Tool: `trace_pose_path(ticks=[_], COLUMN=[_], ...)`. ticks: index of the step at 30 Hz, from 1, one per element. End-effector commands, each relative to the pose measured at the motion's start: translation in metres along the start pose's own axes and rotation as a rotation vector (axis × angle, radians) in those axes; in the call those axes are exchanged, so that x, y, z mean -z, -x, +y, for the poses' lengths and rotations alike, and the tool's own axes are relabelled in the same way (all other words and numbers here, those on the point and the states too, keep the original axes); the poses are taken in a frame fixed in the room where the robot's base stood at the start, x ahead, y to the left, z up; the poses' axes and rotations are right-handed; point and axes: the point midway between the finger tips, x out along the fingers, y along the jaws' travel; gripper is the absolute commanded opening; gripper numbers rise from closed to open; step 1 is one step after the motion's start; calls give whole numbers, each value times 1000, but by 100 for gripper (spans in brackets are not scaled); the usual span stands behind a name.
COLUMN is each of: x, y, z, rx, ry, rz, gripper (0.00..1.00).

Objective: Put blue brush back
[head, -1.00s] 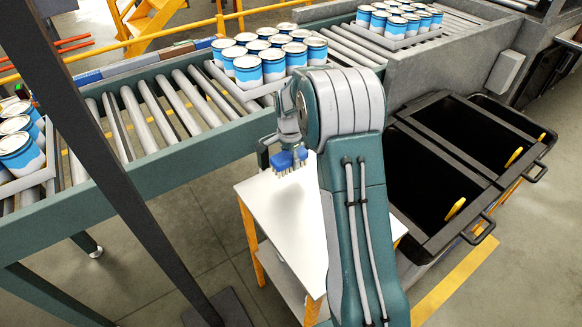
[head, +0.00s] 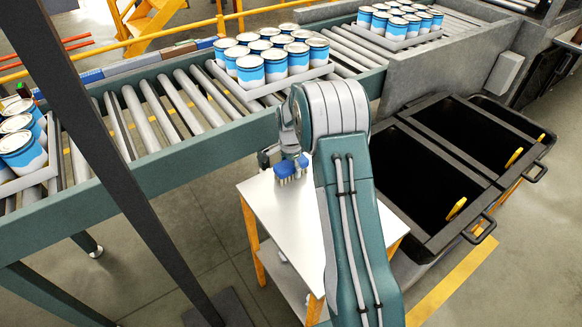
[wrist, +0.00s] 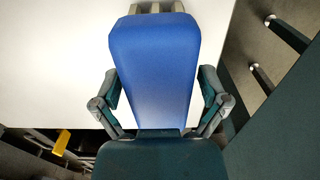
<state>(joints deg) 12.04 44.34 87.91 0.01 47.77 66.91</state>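The blue brush (head: 291,166) is at the end of my arm, over the far part of the small white table (head: 268,205), with its pale bristles pointing down. I cannot tell whether the bristles touch the tabletop. In the wrist view the brush's flat blue block (wrist: 155,62) fills the space between the two fingers of my gripper (wrist: 160,90). The finger pads lie close along its two long sides, and the gripper looks shut on it. In the head view my gripper (head: 280,155) is partly hidden by my forearm.
A roller conveyor (head: 165,110) runs behind the table, with trays of blue-and-white cans (head: 268,62) on it. Black open bins (head: 430,170) stand to the right. A dark post (head: 110,150) crosses the left side. The white tabletop in front of the brush is clear.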

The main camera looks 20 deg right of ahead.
Motion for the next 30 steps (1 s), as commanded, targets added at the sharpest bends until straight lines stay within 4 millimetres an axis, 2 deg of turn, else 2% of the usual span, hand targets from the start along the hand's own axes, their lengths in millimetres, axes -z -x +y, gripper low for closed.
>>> trace_pose_path(ticks=[10,14,24,30], x=[0,1,0,0], y=[1,11,80,111], z=[0,-1,0,0], rx=[1,3,4,2], ry=[0,0,0,0], rz=[0,1,2,1], gripper=[100,100,100,100])
